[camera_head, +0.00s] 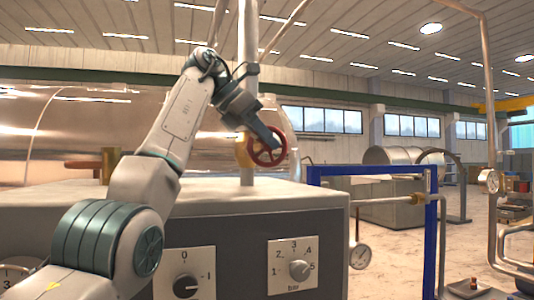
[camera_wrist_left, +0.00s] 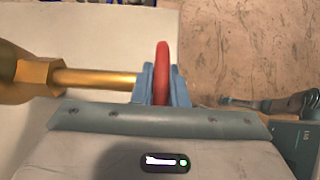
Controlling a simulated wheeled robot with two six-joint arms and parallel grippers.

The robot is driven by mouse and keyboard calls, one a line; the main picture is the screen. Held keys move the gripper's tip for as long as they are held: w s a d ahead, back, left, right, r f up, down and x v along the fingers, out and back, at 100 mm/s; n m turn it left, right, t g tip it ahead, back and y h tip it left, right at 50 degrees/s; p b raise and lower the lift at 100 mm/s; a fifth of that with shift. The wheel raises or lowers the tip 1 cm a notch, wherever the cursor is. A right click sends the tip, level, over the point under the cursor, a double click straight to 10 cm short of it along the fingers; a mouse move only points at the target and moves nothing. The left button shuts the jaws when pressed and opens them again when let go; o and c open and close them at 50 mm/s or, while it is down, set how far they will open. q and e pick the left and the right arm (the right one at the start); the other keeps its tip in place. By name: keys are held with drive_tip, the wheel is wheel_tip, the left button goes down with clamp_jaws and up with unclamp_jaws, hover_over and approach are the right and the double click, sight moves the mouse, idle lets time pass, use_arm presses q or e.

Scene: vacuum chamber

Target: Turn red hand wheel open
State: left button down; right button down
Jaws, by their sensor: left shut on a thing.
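The red hand wheel (camera_head: 281,145) is mounted on a brass valve (camera_head: 242,152) on a vertical pipe above the grey cabinet. My left gripper (camera_head: 272,143) reaches it from the upper left and is shut on the wheel. In the left wrist view the wheel (camera_wrist_left: 162,62) appears edge-on, its rim between the two blue fingers of the left gripper (camera_wrist_left: 161,84). The brass stem (camera_wrist_left: 95,79) runs in from the left to the wheel's near side. My right gripper does not show in the head view.
The grey cabinet (camera_head: 333,228) with dials and knobs stands below the valve. A second red handle (camera_head: 82,164) sits on a brass fitting at left. Open floor lies beyond.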

use_arm(q)
drive_tip(key=shift+f+h+b, duration=0.1)
drive_tip(key=shift+h+b, duration=0.4)
drive_tip(key=shift+h, duration=0.1)
drive_tip(key=shift+a+t+h+b, duration=0.15)
drive_tip(key=shift+t+h+b, duration=0.25)
drive_tip(key=shift+h, duration=0.1)
drive_tip(key=shift+s+r, duration=0.1)
drive_tip(key=shift+r, duration=0.2)
drive_tip(key=c, duration=1.7)
unclamp_jaws()
drive_tip(key=shift+o, duration=1.3)
drive_tip(key=shift+d+f, duration=0.1)
drive_tip(key=shift+d, duration=0.1)
drive_tip(key=v, duration=1)
drive_tip(key=shift+a, duration=0.45)
